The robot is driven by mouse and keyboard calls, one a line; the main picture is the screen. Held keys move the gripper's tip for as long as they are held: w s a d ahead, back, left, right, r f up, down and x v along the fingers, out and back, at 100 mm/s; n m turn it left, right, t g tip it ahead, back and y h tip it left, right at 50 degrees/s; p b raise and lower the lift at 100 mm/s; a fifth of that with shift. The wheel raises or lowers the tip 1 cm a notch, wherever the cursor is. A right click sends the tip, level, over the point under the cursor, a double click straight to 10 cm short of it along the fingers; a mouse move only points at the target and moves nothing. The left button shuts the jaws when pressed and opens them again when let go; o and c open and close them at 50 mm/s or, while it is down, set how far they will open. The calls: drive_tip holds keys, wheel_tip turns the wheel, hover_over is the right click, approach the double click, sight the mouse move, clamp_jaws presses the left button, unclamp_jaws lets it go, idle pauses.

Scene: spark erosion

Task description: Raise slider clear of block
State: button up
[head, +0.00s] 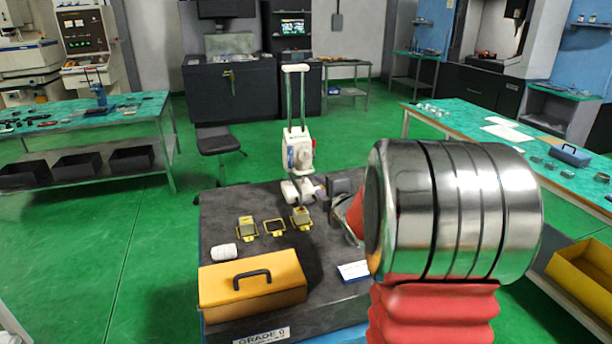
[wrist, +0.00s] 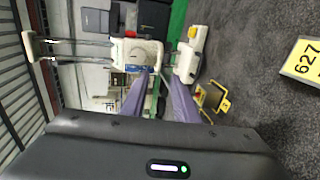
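The white height gauge (head: 290,120) stands upright on the dark plate with two columns and a top bar. Its white slider (head: 299,152) sits low on the columns, above the base. The wrist view shows the slider (wrist: 140,52) sideways. A yellowish block (head: 301,214) sits in a yellow frame in front of the gauge base; contact with the slider cannot be made out. My gripper (wrist: 160,88) has two purple fingers spread apart with nothing between them. Its fingertips lie close to the slider and base in the picture. In the head view my arm hides part of it.
Another block (head: 247,226) stands in its frame to the left, beside an empty yellow frame (head: 273,227). Green-topped benches stand at both sides.

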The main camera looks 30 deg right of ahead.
sight(306, 173)
drive_tip(key=shift+x, duration=6.95)
drive_tip(key=shift+c, duration=0.3)
drive_tip(key=shift+f, duration=0.1)
clamp_jaws()
